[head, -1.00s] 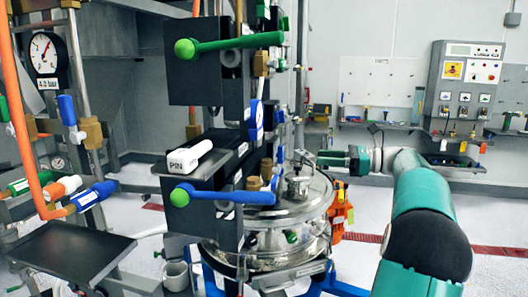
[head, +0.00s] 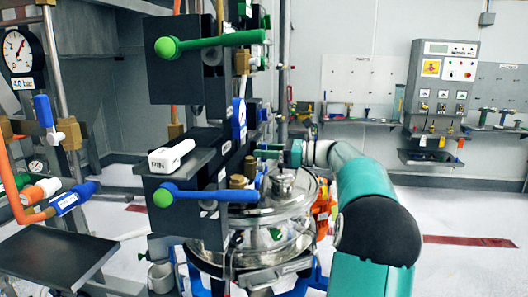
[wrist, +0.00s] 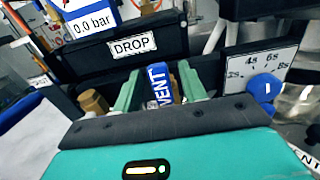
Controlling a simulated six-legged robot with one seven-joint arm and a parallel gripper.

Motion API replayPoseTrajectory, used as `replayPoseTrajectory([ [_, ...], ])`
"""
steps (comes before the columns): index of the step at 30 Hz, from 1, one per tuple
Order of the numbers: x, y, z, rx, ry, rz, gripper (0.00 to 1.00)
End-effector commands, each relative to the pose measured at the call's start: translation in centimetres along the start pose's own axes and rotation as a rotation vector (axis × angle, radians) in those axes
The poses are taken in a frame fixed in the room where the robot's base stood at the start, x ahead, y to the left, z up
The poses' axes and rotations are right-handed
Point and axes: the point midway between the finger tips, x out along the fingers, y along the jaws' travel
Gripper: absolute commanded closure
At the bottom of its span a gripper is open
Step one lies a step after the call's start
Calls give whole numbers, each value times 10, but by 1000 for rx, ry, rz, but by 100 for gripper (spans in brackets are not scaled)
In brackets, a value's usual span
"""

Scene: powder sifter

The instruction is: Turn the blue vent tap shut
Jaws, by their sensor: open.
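The blue vent tap (wrist: 159,88), its handle lettered VENT in white, shows between my gripper's two green fingers in the wrist view. My gripper (wrist: 161,77) is open, with one finger on each side of the handle. I cannot tell whether either finger touches it. In the head view my gripper (head: 286,153) is beside the dark column, above the steel sifter's lid, and its fingertips are mostly hidden. I cannot pick out the vent tap there.
The steel sifter vessel (head: 290,205) stands below my arm. A blue lever (head: 215,195) and a green lever (head: 215,40) stick out from the column. In the wrist view, a DROP-labelled block (wrist: 135,47) and a dial with a blue knob (wrist: 263,88) are close by.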

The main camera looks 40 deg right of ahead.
Motion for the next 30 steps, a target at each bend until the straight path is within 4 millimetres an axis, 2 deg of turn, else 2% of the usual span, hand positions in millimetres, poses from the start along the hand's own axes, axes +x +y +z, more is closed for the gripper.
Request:
replayPoseTrajectory([
  [9, 5, -1, 0, 0, 0, 0, 58],
  [11, 5, -1, 0, 0, 0, 0, 68],
  [16, 5, 0, 0, 0, 0, 0, 100],
  [30, 8, 3, 0, 16, 0, 2, 100],
])
